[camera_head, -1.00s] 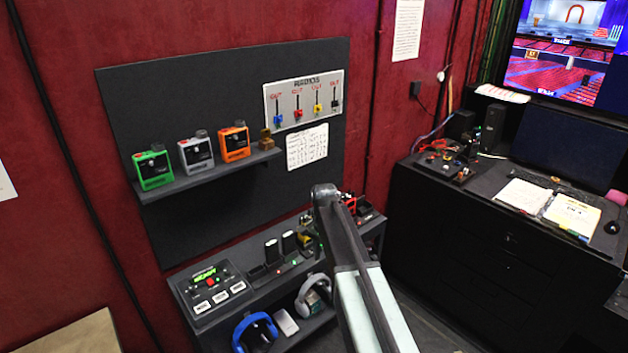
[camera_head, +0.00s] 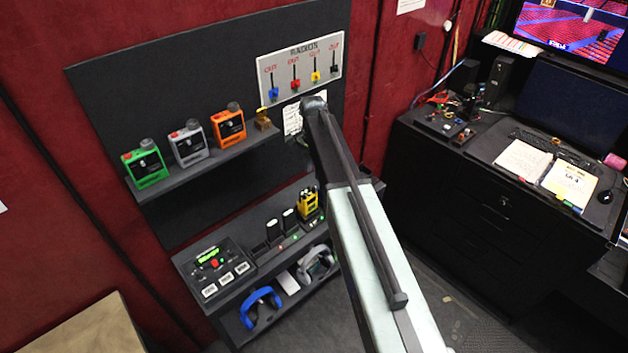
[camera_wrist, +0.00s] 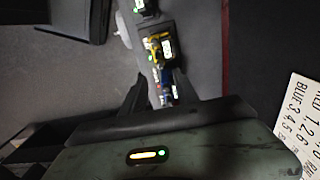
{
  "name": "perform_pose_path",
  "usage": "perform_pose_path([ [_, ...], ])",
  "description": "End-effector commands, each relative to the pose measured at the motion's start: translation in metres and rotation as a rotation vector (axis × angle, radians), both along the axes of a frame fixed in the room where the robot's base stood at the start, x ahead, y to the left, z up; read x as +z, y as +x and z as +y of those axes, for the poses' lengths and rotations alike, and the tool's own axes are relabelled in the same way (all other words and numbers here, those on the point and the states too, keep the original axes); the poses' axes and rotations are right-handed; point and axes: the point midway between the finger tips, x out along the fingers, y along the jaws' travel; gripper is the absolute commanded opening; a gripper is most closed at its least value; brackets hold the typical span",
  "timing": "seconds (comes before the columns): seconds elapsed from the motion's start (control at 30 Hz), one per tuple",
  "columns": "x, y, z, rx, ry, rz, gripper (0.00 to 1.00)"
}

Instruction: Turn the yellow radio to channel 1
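The yellow radio (camera_head: 308,203) stands at the right end of the lower shelf's row, just left of my arm in the head view. It also shows in the wrist view (camera_wrist: 158,50), beyond my fingertips and blurred. Its channel setting is too small to read. The gripper is apart from the radio. In the head view my arm hides the gripper.
Green (camera_head: 146,164), grey (camera_head: 189,144) and orange (camera_head: 229,125) radios stand on the upper shelf (camera_head: 205,160). A panel with coloured sliders (camera_head: 300,68) hangs above. A control box (camera_head: 215,268) sits on the lower shelf. A black desk (camera_head: 480,190) stands right.

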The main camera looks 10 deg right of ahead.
Motion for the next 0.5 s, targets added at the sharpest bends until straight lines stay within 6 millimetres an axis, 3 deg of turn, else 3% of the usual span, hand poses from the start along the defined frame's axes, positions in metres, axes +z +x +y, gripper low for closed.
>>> perform_pose_path([
  [0.4,-0.068,-0.001,-0.002,-0.001,0.0,0.0,0.36],
  [0.5,-0.077,-0.001,-0.002,-0.001,0.0,0.0,0.36],
])
